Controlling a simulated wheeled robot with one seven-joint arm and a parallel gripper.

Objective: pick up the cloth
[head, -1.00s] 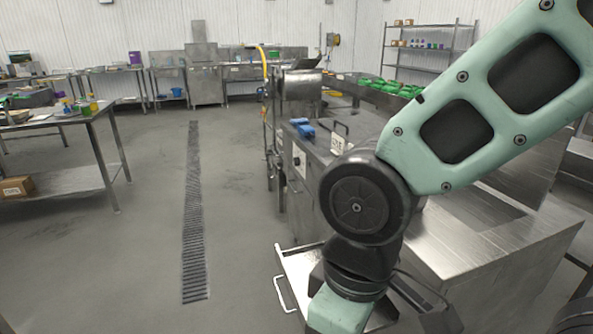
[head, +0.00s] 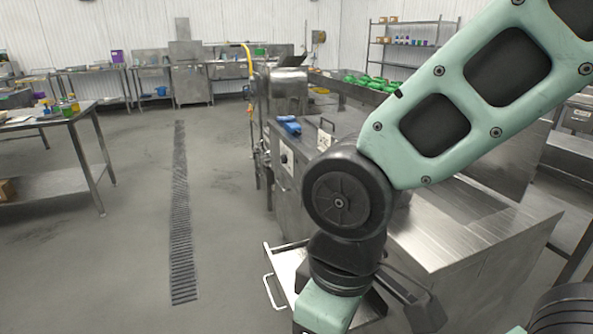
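I cannot make out the cloth for certain. A small blue object (head: 289,125) lies on the steel counter (head: 262,128) left of my arm, and it is too small to tell whether it is cloth. My arm crosses the right side of the head view and bends down to the bottom edge. The fingers of my gripper cannot be made out, so what it holds is hidden.
A pulled-out tray or drawer with a handle (head: 268,292) is below my arm. A steel worktop (head: 480,230) is at right. A steel table (head: 60,122) stands at left. The floor around the drain grate (head: 181,230) is clear.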

